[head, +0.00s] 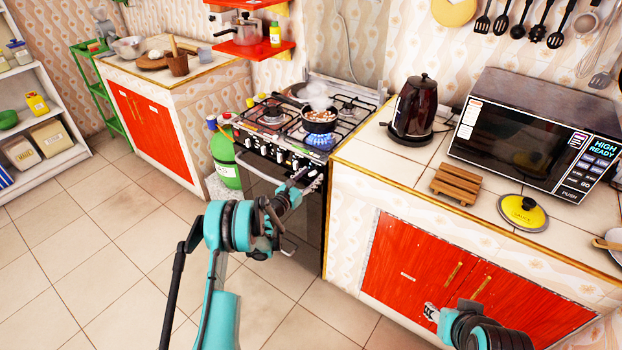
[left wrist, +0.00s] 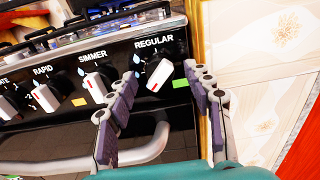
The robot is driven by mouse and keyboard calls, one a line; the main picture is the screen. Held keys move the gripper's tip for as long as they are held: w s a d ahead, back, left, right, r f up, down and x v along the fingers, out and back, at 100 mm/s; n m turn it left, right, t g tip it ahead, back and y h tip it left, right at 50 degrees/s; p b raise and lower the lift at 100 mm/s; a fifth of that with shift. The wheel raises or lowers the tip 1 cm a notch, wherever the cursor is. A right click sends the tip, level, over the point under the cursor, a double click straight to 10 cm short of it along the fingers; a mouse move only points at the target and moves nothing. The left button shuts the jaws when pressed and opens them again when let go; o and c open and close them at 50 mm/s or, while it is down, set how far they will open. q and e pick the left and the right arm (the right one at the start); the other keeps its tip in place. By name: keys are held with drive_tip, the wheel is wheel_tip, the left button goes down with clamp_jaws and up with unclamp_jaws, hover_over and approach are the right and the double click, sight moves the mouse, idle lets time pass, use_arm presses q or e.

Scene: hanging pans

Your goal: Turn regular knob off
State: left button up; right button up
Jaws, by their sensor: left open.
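The regular knob (left wrist: 160,74) is white with a red mark and sits tilted on the black stove panel under the word REGULAR. My left gripper (left wrist: 166,80) is open in the left wrist view, one finger on each side of the knob's area. I cannot tell whether the fingers touch it. In the head view, my left gripper (head: 308,180) is at the right end of the stove front (head: 285,160) and hides that part of the panel.
The simmer knob (left wrist: 96,87) and rapid knob (left wrist: 45,97) are left of the regular knob. A curved oven handle (left wrist: 130,150) runs below. A tiled counter (head: 375,150) adjoins the stove's right side, with a kettle (head: 413,108) on it.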

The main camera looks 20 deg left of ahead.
use_arm(q)
drive_tip(key=shift+w+d, duration=0.1)
drive_tip(key=shift+w, duration=0.15)
drive_tip(key=shift+c, duration=0.3)
drive_tip(key=c, duration=1.1)
